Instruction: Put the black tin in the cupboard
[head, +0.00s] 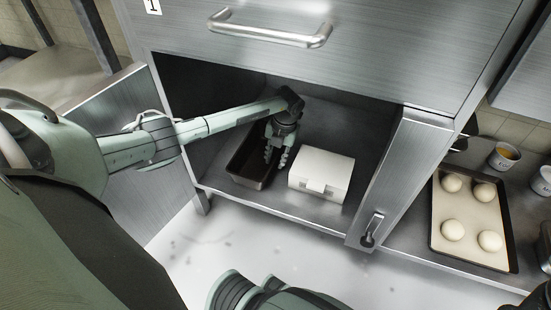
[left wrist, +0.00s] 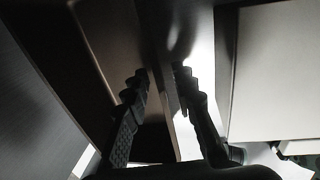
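The black tin (head: 243,165) is a long, open, dark pan. It stands on the floor of the open cupboard (head: 290,208), left of a white box. My left gripper (head: 276,160) reaches into the cupboard from above, at the tin's right long side. In the left wrist view its two fingers (left wrist: 163,72) are apart, with the tin's side wall between or just below them. The tin's brownish inside (left wrist: 112,45) shows to the left there. Whether a finger touches the wall is unclear. My right gripper is not in view.
The white box (head: 322,172) stands close to the gripper's right. An open door (head: 405,165) is at the cupboard's right, another panel (head: 125,110) at its left. A closed drawer (head: 320,60) is above. A baking tray (head: 434,243) with dough balls lies at right.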

